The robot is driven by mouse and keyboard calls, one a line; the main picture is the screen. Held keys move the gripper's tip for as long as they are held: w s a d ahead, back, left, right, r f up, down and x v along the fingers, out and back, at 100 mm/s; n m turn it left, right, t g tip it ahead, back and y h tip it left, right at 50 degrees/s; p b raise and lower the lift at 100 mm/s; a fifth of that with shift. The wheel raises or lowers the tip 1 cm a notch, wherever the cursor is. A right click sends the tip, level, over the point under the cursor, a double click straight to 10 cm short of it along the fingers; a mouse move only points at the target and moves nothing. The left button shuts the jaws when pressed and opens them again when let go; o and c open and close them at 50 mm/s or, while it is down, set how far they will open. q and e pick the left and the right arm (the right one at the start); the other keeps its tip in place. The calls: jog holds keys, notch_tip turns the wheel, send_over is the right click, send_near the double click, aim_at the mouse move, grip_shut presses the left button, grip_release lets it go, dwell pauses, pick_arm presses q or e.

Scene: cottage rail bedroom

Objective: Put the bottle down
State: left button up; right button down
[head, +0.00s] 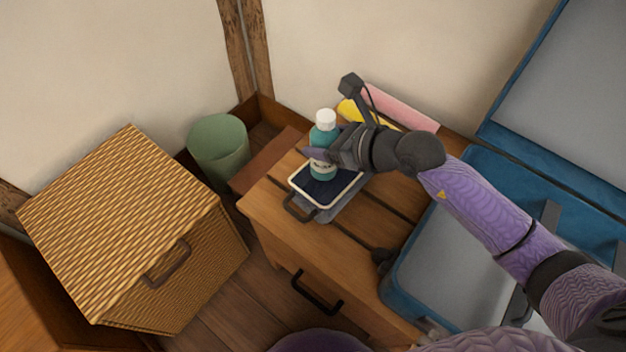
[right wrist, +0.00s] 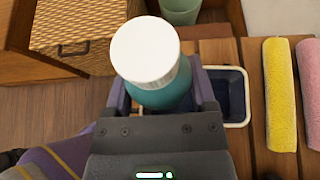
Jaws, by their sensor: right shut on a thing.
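A teal bottle with a white cap (head: 323,134) is upright over a small dark blue tray with a cream rim (head: 298,189) on the wooden cabinet. My right gripper (head: 320,157) is shut on the bottle, coming from the right. In the right wrist view the bottle's white cap (right wrist: 145,52) is seen from above between the fingers, and the tray (right wrist: 246,98) shows partly behind and to the right. I cannot tell whether the bottle's base touches the tray. My left gripper is not in view.
The wooden cabinet (head: 272,218) carries a yellow roll (right wrist: 279,95) and a pink roll (head: 402,108) at the back. An open blue suitcase (head: 398,283) lies at the right. A wicker box (head: 118,215) and a green bin (head: 218,146) stand left.

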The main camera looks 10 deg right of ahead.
jog(key=shift+w+a+f, duration=0.1)
jog(key=shift+w+f, duration=0.1)
jog(key=shift+f, duration=0.55)
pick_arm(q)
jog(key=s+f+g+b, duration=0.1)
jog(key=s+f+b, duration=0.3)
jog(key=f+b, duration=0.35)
pick_arm(e)
notch_tip(320, 180, down, 10)
jog(key=shift+s, duration=0.1)
jog(key=shift+r, duration=0.35)
jog(key=shift+c, duration=1.8)
grip_release()
jog(key=shift+f, duration=0.2)
jog(key=shift+o, duration=0.9)
jog(key=shift+r, duration=0.1)
jog(key=shift+s+r+p, duration=0.1)
jog(key=shift+r+p, duration=0.2)
jog(key=shift+p, duration=0.15)
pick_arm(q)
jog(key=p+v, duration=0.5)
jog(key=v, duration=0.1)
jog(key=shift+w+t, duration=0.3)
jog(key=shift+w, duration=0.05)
pick_arm(e)
jog(key=v, duration=1.1)
jog(key=shift+s+d, duration=0.3)
jog(key=shift+d, duration=0.05)
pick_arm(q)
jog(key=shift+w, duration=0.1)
